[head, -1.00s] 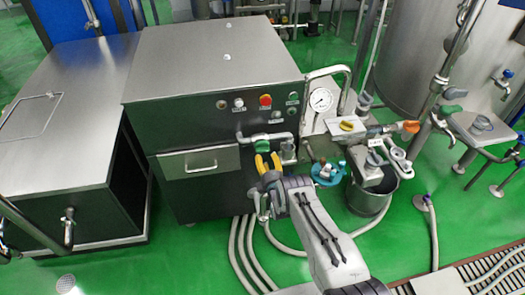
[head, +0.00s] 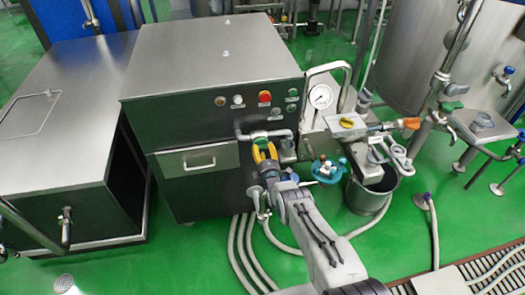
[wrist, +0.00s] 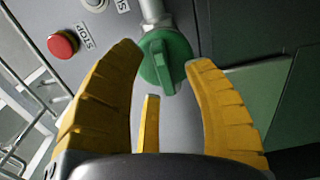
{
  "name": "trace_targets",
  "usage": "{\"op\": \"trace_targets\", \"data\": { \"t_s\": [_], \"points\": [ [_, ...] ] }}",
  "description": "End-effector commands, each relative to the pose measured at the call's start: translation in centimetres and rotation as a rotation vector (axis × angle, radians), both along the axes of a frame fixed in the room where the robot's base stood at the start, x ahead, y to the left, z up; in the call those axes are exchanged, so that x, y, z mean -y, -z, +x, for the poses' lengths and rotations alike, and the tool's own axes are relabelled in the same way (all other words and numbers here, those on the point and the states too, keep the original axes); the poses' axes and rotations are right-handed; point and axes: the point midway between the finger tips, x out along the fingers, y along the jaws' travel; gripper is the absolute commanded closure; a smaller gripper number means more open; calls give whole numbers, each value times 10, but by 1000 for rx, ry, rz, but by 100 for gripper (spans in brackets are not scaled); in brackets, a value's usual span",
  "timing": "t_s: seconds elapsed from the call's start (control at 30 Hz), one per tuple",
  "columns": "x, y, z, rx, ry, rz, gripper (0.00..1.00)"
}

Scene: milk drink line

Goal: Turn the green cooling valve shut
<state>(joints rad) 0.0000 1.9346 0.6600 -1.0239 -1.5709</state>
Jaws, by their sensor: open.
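The green cooling valve (wrist: 165,60) has a round knob with a raised grip bar, on a grey pipe at the front of the steel cabinet. In the wrist view its bar runs roughly up and down. My gripper (wrist: 163,57) has yellow ribbed fingers, spread open, one on each side of the valve, with gaps still showing. A third finger shows below it. In the head view my gripper (head: 262,150) is at the cabinet front, just below the pipe, and the valve (head: 258,138) is mostly hidden behind the fingers.
A red stop button (wrist: 62,44) sits on the panel above the valve. A drawer with a handle (head: 200,160) is to the left. A pressure gauge (head: 320,96), a blue fitting (head: 326,172) and a steel bucket (head: 371,198) are to the right. Hoses lie on the floor below.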

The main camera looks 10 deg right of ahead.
Motion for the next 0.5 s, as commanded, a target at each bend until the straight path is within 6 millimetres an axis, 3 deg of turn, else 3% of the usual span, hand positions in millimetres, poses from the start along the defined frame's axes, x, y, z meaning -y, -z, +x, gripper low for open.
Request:
{"op": "trace_targets", "data": {
  "t_s": [0.5],
  "points": [
    [0, 0, 11, -1, 0, 0, 54]
  ]
}}
